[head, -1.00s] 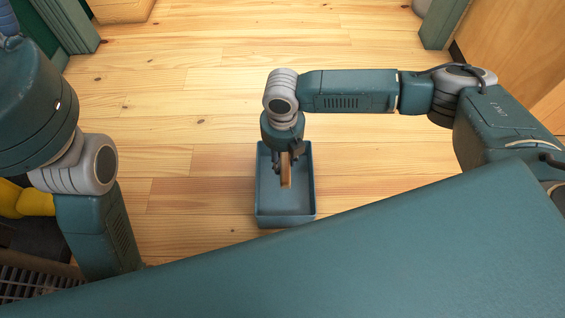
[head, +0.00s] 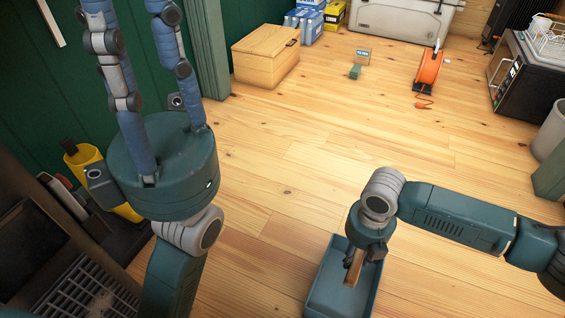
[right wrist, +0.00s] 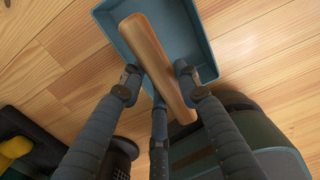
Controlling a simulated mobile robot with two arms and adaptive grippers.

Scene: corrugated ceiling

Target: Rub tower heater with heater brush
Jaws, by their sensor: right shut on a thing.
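My right gripper (head: 362,252) is shut on a wooden piece, likely the handle of the heater brush (head: 353,268). In the right wrist view the light wooden bar (right wrist: 158,68) lies between the fingers (right wrist: 158,84); no bristles can be made out. In the head view the gripper and the wood are over a blue-grey tray (head: 372,306). My left gripper (head: 128,15) points up at the left, its blue fingers spread and empty. A dark upright thing (head: 508,22) at the far right corner may be the tower heater; I cannot tell for sure.
A wooden box (head: 266,56) stands by the green post. An orange cable reel (head: 430,68) and small items are on the far floor. A black appliance (head: 520,80) stands right. A dark crate with grille (head: 85,285) is near left. The middle floor is clear.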

